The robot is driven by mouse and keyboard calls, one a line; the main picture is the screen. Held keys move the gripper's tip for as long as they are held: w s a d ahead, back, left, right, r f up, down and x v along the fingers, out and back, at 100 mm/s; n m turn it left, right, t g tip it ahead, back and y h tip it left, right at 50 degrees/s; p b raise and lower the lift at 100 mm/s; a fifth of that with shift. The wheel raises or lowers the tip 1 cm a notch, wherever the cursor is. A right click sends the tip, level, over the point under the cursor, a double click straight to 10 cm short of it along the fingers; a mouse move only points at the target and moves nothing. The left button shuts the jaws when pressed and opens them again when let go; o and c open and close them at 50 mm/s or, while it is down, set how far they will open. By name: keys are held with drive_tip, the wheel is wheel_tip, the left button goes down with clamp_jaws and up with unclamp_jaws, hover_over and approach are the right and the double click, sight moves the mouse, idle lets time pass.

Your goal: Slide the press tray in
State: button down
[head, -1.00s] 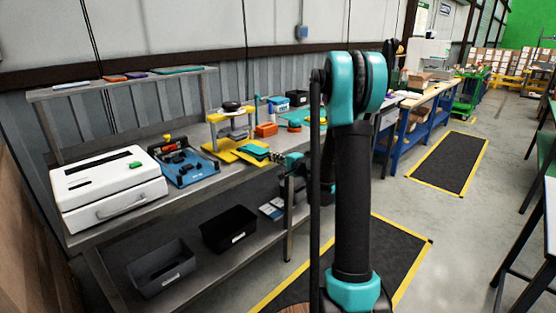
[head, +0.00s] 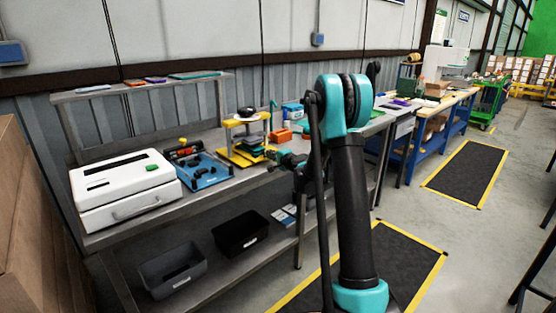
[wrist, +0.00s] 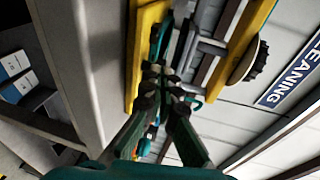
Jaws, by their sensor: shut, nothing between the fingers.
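The press stands on the grey bench, with a yellow top plate (head: 242,122), a black knob (head: 246,112) and a yellow base. Its yellow tray (head: 262,152), carrying a dark green piece, lies low between the plates. How deep it sits is hard to tell. In the wrist view the press is turned on its side, with a yellow plate (wrist: 143,50) left and the knob (wrist: 250,60) right. My gripper (wrist: 166,76) is shut and empty, its tips at the press's front side. Whether they touch the tray is unclear. It also shows in the head view (head: 277,157).
A white case (head: 125,185) and a blue fixture (head: 197,168) stand left of the press. An orange block (head: 283,135) and a blue box (head: 292,110) are behind my gripper. Dark bins (head: 240,230) sit on the lower shelf.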

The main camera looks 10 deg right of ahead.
sight(261, 150)
drive_tip(key=shift+a+r+x, duration=0.15)
drive_tip(key=shift+x, duration=0.65)
drive_tip(key=shift+a+r+x, duration=0.1)
drive_tip(key=shift+r+x, duration=0.05)
drive_tip(key=shift+x, duration=0.6)
drive_tip(key=shift+r, duration=0.1)
